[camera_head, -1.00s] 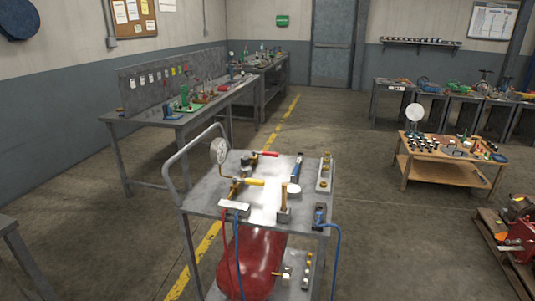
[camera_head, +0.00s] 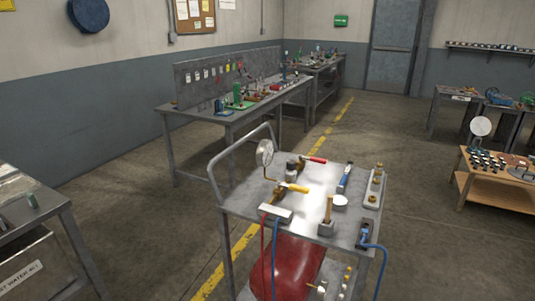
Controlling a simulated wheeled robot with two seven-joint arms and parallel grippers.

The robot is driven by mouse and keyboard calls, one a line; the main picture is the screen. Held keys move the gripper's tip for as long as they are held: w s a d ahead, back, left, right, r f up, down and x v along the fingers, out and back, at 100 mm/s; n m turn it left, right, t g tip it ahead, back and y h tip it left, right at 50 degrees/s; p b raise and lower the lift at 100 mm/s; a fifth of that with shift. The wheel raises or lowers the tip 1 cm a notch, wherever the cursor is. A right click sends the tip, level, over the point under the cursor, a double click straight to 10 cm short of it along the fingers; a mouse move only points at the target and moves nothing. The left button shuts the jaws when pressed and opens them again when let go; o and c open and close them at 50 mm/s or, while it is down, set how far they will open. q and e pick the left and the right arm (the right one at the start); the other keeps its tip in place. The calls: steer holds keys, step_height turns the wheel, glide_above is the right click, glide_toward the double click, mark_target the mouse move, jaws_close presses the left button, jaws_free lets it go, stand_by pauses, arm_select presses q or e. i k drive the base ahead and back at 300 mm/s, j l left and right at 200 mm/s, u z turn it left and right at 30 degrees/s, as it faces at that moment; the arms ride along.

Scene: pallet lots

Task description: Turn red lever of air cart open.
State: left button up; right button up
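The air cart stands in the lower middle of the view, with a grey metal top (camera_head: 303,216), a push handle on its left and a red tank (camera_head: 290,268) below. The red lever (camera_head: 313,159) lies near the back edge of the top, on a valve beside a dark fitting. A yellow lever (camera_head: 293,187) is on another valve nearer to me. A round gauge (camera_head: 265,153) stands at the left side of the top. Neither of my grippers is in view.
A blue-handled tool (camera_head: 345,177) and a fitting block (camera_head: 374,187) lie on the cart's right side. Red and blue hoses hang in front. A grey bench (camera_head: 25,210) stands at left, a wooden table (camera_head: 495,186) at right. Floor between cart and wooden table is clear.

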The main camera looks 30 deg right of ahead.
mark_target(323, 162)
steer(key=l+u, duration=0.2)
steer(key=l, duration=0.3)
steer(key=l+u, duration=0.2)
steer(key=l, duration=0.3)
steer(key=l+u, duration=0.2)
steer(key=l, duration=0.3)
steer(key=l+u, duration=0.2)
steer(key=l, duration=0.3)
steer(key=k+l+u, duration=0.2)
steer(key=l, duration=0.3)
steer(key=k+l+u, duration=0.1)
steer(key=l+u, duration=0.15)
steer(key=l, duration=0.2)
